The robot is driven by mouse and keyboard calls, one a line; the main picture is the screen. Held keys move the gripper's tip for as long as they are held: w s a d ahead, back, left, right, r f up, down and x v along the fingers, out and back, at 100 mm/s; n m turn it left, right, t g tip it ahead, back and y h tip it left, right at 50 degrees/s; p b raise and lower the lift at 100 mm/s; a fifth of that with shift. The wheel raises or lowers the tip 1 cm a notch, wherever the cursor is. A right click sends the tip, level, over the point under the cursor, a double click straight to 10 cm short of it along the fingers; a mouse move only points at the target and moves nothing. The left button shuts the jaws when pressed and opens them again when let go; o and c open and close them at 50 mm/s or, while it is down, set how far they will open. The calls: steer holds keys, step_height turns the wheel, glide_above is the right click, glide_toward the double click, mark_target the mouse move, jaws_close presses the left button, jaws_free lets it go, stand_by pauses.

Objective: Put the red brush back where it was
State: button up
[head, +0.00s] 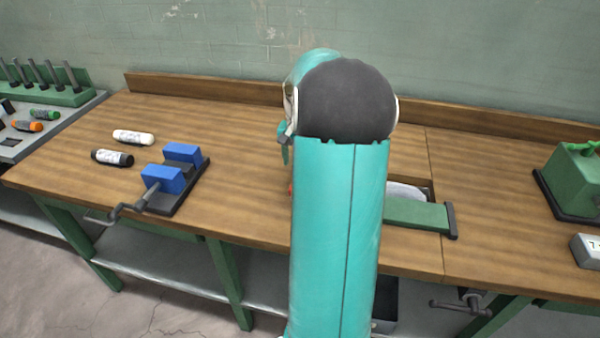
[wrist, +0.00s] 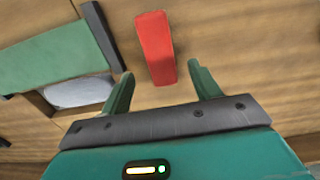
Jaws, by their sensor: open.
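The red brush (wrist: 156,48) lies on the wooden bench top in the wrist view, seen as a plain red block. My gripper (wrist: 162,82) is open, with one green finger on each side of the brush's near end. The brush is between the finger lines but apart from both fingers, and I cannot tell the height gap. In the head view my teal arm covers almost all of the brush; only a sliver of red (head: 290,189) shows at the arm's left edge.
A green sliding piece (head: 416,214) sits by a bench recess right of my arm. A blue vise (head: 172,178) and white (head: 133,137) and black (head: 112,158) markers lie left. A green box (head: 574,180) stands far right. Bench space between vise and arm is clear.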

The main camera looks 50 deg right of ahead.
steer(key=shift+r, duration=2.35)
steer(key=w+a+r+n+t+h, duration=0.1)
steer(key=a+r+n, duration=0.25)
steer(key=a, duration=0.75)
steer(key=w+a+r+n+t+h, duration=0.15)
steer(key=a+r, duration=0.25)
steer(key=a, duration=0.6)
steer(key=s+a+n+t, duration=0.1)
steer(key=s+a+n, duration=0.1)
steer(key=a, duration=0.5)
steer(key=s+a+n+t+y, duration=0.1)
steer(key=s+a+n, duration=0.2)
steer(key=s+a, duration=0.2)
steer(key=s+a+f+n+t+y, duration=0.1)
steer(key=s+a+n, duration=0.2)
steer(key=a, duration=0.5)
steer(key=shift+s+a, duration=0.15)
steer(key=shift+a, duration=0.25)
steer(key=shift+f+y, duration=0.1)
steer(key=shift+y, duration=0.15)
steer(key=c, duration=0.6)
steer(key=shift+o, duration=0.2)
steer(key=shift+d, duration=0.1)
